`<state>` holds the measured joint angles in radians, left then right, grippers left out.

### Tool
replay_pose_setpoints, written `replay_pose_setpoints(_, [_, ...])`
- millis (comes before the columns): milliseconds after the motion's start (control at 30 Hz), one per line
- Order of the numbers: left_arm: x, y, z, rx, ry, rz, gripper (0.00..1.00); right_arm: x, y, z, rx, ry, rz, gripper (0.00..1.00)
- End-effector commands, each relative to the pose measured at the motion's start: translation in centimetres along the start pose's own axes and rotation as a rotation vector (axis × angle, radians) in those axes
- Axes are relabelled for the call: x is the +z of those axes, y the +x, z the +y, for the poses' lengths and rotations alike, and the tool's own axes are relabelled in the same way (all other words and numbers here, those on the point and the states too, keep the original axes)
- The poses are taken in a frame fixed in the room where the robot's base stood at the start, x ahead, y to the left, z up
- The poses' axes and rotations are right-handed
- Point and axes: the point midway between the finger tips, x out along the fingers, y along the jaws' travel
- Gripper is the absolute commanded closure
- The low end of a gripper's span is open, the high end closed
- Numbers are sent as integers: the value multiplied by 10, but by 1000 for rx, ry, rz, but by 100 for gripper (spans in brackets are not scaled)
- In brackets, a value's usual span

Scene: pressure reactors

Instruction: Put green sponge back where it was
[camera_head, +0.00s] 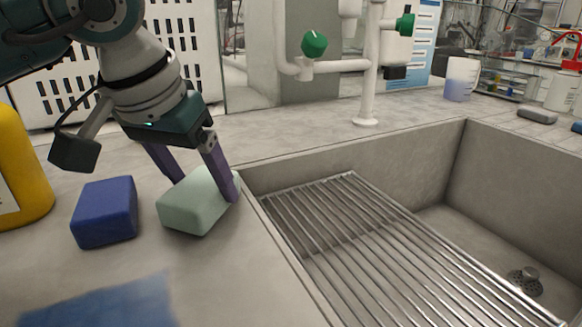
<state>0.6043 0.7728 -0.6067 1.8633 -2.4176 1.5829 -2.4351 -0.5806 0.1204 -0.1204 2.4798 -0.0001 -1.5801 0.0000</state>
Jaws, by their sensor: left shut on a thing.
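The green sponge (190,206) is a pale green block on the grey counter, just left of the sink's edge. My left gripper (203,187) reaches down from the upper left with its two purple fingers around the sponge, shut on it. One finger is at the sponge's right side, and the other is partly hidden behind it. The sponge looks slightly tilted; I cannot tell whether it rests on the counter or is just above it. A blue sponge (104,212) lies to its left, apart from it. My right gripper is not in view.
The sink (395,178) with a metal drying rack (375,240) fills the right side. A yellow bottle (20,170) stands at the left edge and a blue cloth (105,303) lies in front. A white tap (366,70) with green knobs stands behind the sink.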

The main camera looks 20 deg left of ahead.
Motion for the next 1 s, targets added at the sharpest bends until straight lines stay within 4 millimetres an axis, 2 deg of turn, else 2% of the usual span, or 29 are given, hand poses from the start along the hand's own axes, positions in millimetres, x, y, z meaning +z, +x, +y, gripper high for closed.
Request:
replay_pose_setpoints(200, [1,3,0,-1,1,0,76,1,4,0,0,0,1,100])
replay_pose_setpoints(233, [1,3,0,0,1,0,23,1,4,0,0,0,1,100])
replay_pose_setpoints(433, [1,2,0,0,1,0,0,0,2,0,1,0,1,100])
replay_pose_setpoints(667, [1,1,0,0,0,0,0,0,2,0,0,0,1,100])
replay_pose_setpoints(767, [-2,-4,0,1,-1,-1,0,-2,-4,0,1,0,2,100])
replay_pose_setpoints(867, [-2,-18,0,0,1,4,0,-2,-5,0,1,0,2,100])
replay_pose_setpoints(1000, [-3,-50,-1,-1,2,6,0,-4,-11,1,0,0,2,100])
